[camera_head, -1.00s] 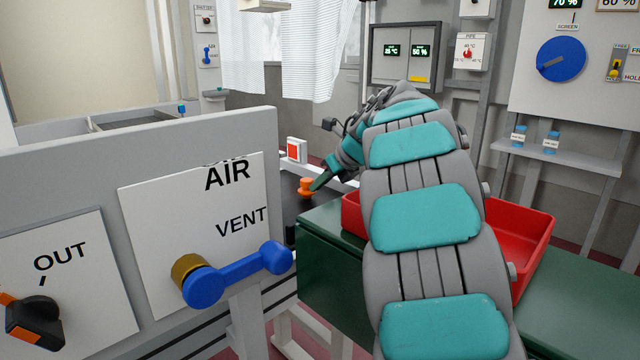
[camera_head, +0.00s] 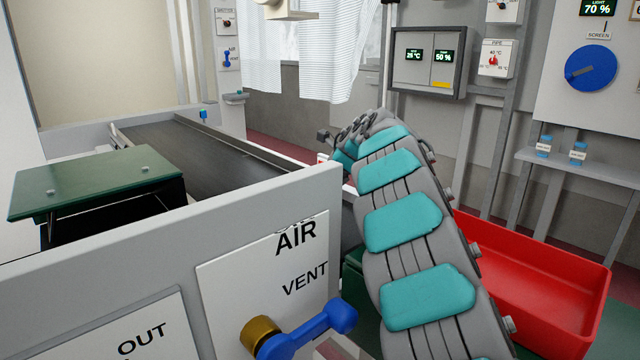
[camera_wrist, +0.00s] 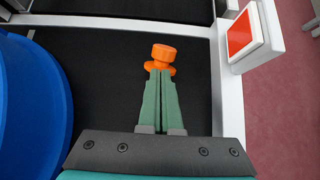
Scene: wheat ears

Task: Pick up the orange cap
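The orange cap (camera_wrist: 163,53) shows in the wrist view at the tips of my gripper (camera_wrist: 161,72). It has a round top and a wider orange part below it, partly hidden by the green fingers. The fingers are close together, with only a narrow gap, and appear shut on the cap's lower part. Whether the cap touches the black surface (camera_wrist: 105,75) beneath is hard to tell. In the head view the cap and the fingertips are hidden behind my arm and the grey panel.
A white box with a red-orange face (camera_wrist: 241,35) stands right of the cap. A large blue round object (camera_wrist: 30,105) is at left. In the head view, a red tray (camera_head: 545,275) lies right of my arm; a grey panel with a blue VENT handle (camera_head: 305,330) stands left.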

